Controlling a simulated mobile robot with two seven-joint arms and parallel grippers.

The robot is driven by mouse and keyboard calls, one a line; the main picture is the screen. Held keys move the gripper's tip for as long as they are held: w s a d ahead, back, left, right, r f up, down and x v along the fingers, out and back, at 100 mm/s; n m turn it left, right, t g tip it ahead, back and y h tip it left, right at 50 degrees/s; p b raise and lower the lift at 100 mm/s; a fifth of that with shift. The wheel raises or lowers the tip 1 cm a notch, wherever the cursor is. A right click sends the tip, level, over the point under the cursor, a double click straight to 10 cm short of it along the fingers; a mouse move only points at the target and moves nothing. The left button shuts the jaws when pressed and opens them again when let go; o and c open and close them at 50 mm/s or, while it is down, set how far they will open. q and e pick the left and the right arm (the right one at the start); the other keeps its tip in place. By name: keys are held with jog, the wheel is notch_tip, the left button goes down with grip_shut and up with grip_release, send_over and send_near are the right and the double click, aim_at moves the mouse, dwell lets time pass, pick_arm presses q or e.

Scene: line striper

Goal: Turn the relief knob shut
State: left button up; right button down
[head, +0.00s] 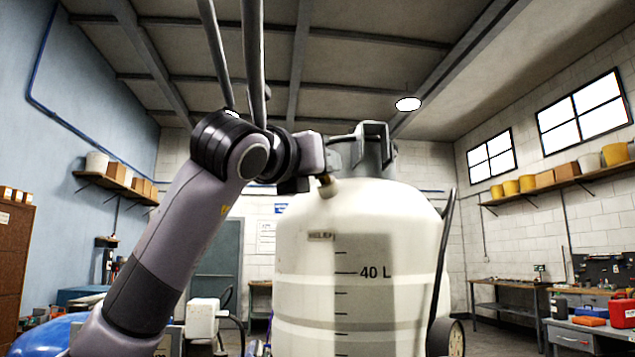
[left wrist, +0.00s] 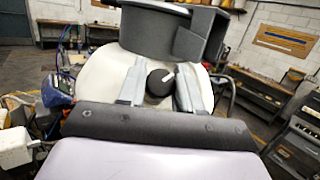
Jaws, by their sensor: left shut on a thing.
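The relief knob is a dark round knob with a white pointer mark (left wrist: 160,83), on the shoulder of a large white tank (head: 300,270). In the left wrist view the pointer leans toward the upper right. My left gripper (left wrist: 159,88) has one grey finger on each side of the knob and is shut on it. In the head view my left gripper (head: 322,180) reaches the tank's upper left shoulder and mostly hides the knob. A small RELIEF label (head: 321,236) is on the tank below it. My right gripper is in neither view.
A grey collar with a raised handle (head: 372,140) tops the tank close beside my gripper. A bench with tools (head: 590,325) stands at the right; shelves line both walls.

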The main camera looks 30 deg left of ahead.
pick_arm(q)
jog(key=n+y+b, duration=0.1)
jog(key=n+y, duration=0.2)
jog(key=n, duration=0.1)
jog(key=shift+d+n+g+y, duration=0.1)
jog(key=shift+n+g+y, duration=0.2)
jog(key=shift+g, duration=0.1)
jog(key=n+g+y, duration=0.1)
jog(key=n+y, duration=0.1)
jog(key=shift+s+r+n+b, duration=0.1)
jog(key=shift+n+b, duration=0.2)
jog(key=n+g+y, duration=0.1)
jog(key=n+y, duration=0.1)
jog(key=n+g+y, duration=0.1)
jog(key=n, duration=0.2)
jog(key=shift+r+g+y, duration=0.1)
jog(key=shift+g+y, duration=0.3)
jog(key=shift+n, duration=0.3)
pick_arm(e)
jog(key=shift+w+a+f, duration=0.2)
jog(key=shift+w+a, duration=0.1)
pick_arm(q)
jog(key=shift+n+g, duration=0.3)
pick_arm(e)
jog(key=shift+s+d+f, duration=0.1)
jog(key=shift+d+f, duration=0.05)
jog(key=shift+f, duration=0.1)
